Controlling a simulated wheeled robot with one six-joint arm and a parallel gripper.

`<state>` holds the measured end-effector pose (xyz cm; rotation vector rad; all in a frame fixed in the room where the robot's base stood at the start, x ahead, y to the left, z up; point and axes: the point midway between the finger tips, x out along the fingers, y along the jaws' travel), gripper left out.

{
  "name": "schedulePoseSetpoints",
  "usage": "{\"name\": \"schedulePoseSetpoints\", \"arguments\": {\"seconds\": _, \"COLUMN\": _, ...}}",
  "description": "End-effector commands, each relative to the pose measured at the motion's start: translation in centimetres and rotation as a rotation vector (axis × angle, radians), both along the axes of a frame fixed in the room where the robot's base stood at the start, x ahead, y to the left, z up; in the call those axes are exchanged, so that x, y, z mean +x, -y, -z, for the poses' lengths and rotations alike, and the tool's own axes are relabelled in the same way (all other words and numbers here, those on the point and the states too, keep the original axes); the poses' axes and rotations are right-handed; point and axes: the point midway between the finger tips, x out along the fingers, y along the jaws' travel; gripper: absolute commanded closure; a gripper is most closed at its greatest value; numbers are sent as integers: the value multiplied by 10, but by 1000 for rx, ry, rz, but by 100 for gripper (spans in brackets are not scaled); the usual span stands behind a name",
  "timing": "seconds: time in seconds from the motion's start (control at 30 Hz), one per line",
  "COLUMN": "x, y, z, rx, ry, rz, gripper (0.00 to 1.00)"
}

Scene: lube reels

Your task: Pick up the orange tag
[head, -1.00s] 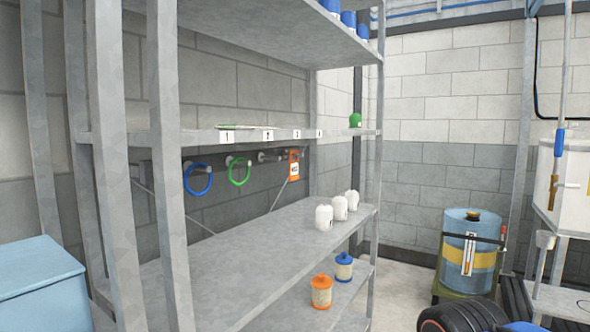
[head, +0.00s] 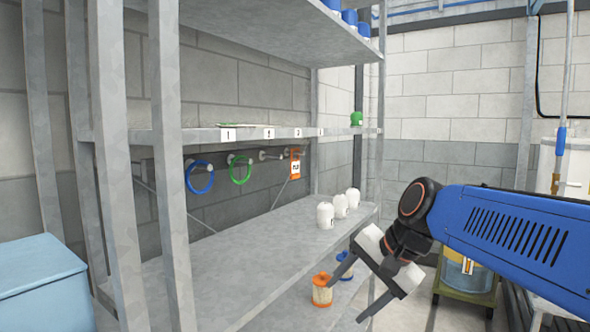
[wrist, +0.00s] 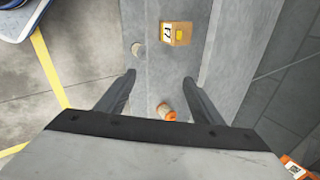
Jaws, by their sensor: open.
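The orange tag (head: 295,163) has a white label and hangs from the last peg at the right end of the row below the numbered shelf edge. An orange and white piece at the lower right corner of the wrist view (wrist: 294,167) looks like this tag, cut off by the frame. My gripper (head: 350,298) is open and empty, in front of the rack's right end, lower than the tag and to its right. Its two fingers stand apart in the wrist view (wrist: 159,77), clear of the tag.
Blue (head: 200,177) and green (head: 240,170) rings hang left of the tag. White bottles (head: 325,215) stand on the shelf below. An orange-lidded jar (head: 322,290) and a blue one (head: 346,264) are lower, near my gripper. A rack post (head: 168,170) stands in front at left.

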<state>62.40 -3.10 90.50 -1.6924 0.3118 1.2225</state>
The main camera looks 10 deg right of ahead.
Motion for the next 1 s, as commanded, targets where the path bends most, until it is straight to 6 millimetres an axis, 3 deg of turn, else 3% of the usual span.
{"name": "schedulePoseSetpoints", "arguments": {"seconds": 0.03, "x": 23, "y": 1, "z": -20, "rx": 92, "ry": -18, "rz": 88, "gripper": 39}}
{"name": "schedulePoseSetpoints", "arguments": {"seconds": 0.23, "x": 103, "y": 9, "z": -100, "rx": 492, "ry": -103, "rz": 409, "gripper": 39}}
{"name": "schedulePoseSetpoints", "arguments": {"seconds": 0.4, "x": 168, "y": 31, "z": -168, "rx": 837, "ry": -202, "rz": 627, "gripper": 39}}
{"name": "schedulePoseSetpoints", "arguments": {"seconds": 0.6, "x": 222, "y": 64, "z": -233, "rx": 1166, "ry": -323, "rz": 781, "gripper": 39}}
{"name": "schedulePoseSetpoints", "arguments": {"seconds": 0.8, "x": 243, "y": 79, "z": -262, "rx": 1310, "ry": -390, "rz": 829, "gripper": 39}}
{"name": "schedulePoseSetpoints", "arguments": {"seconds": 1.0, "x": 258, "y": 66, "z": -258, "rx": 1322, "ry": -401, "rz": 831, "gripper": 39}}
